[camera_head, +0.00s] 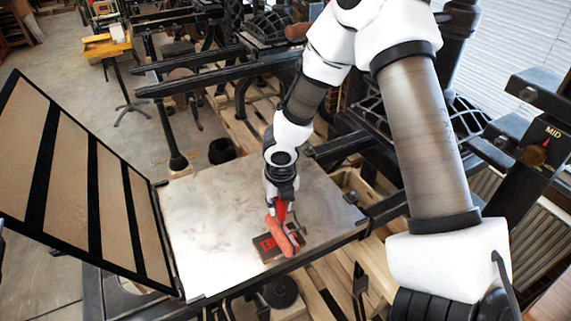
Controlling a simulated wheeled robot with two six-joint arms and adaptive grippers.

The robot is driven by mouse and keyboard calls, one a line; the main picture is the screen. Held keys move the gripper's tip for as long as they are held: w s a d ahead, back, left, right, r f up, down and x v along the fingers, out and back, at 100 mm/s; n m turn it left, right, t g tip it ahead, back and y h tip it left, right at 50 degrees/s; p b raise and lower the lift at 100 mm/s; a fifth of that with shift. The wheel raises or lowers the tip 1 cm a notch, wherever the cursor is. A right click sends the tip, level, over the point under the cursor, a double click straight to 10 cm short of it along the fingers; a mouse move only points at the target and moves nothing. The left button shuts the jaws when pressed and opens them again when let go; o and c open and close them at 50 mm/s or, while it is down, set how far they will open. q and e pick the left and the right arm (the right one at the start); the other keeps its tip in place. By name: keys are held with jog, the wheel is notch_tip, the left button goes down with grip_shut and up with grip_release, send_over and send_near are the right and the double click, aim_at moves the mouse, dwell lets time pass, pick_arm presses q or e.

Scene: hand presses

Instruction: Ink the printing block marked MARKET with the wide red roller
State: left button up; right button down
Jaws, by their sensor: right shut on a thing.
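My right gripper (281,198) points down over the metal press bed and is shut on the red handle of the roller. The wide red roller (277,231) hangs below it, over or against the printing block; I cannot tell whether they touch. The dark printing block (264,254) lies near the front edge of the bed and shows some red raised letters at its left. The roller hides the rest of its word, so I cannot read it in full. My left gripper is out of view.
The bare metal press bed (210,225) has free room left of and behind the block. A tilted black frame with tan panels (118,200) stands at its left edge. Dark press rails and a post with a MID dial (540,150) stand at right.

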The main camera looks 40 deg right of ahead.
jog(key=w+a+p, duration=0.1)
jog(key=a, duration=0.5)
jog(key=shift+w, duration=0.15)
dwell(0.3)
jog(key=shift+d+r, duration=0.1)
jog(key=shift+r, duration=2.4)
jog(key=shift+w, duration=0.1)
